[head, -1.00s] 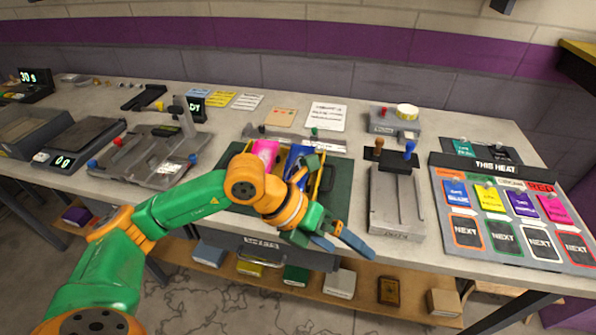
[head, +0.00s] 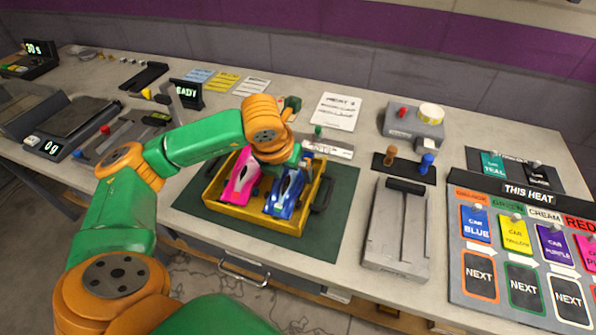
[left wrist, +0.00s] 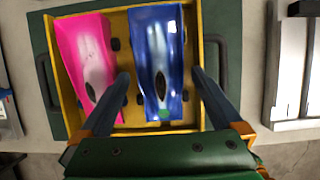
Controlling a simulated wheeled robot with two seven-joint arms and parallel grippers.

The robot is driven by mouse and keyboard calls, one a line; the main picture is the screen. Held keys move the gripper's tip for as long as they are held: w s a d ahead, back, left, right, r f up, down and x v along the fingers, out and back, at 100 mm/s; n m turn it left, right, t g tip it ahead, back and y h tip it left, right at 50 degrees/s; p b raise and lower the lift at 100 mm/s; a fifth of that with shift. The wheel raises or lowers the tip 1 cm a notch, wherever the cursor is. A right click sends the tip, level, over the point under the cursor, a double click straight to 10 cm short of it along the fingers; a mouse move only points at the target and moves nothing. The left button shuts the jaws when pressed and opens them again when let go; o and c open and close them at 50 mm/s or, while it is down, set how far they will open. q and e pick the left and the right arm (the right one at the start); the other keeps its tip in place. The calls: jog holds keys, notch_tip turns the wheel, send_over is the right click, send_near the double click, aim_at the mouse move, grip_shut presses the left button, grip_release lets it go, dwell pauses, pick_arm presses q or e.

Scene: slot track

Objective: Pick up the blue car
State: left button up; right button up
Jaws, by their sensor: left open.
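The blue car (head: 284,194) lies in a yellow tray (head: 257,222) on a green mat (head: 340,215), right of a pink car (head: 241,178). In the left wrist view the blue car (left wrist: 158,62) and the pink car (left wrist: 88,60) lie side by side in the tray (left wrist: 121,17). My left gripper (left wrist: 160,82) is open, with one finger on each side of the blue car's near part. In the head view my left gripper (head: 290,165) is over the far end of the blue car, partly hidden by the wrist. My right gripper is not in view.
A grey slotted fixture (head: 396,235) stands right of the mat. A grey box (head: 412,127) with a yellow-white roll sits at the back. The tray has dark side handles and walls around the cars.

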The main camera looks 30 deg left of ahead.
aim_at(290, 173)
pick_arm(q)
jog(key=shift+w+a+f+p, duration=0.25)
jog(key=shift+w+f+p, duration=0.25)
jog(key=shift+f+p, duration=0.35)
jog(key=x, duration=0.2)
jog(key=shift+w+f, duration=0.2)
jog(key=shift+f, duration=0.05)
jog(key=shift+w+f, duration=0.1)
jog(key=shift+w, duration=0.05)
jog(key=c, duration=1.3)
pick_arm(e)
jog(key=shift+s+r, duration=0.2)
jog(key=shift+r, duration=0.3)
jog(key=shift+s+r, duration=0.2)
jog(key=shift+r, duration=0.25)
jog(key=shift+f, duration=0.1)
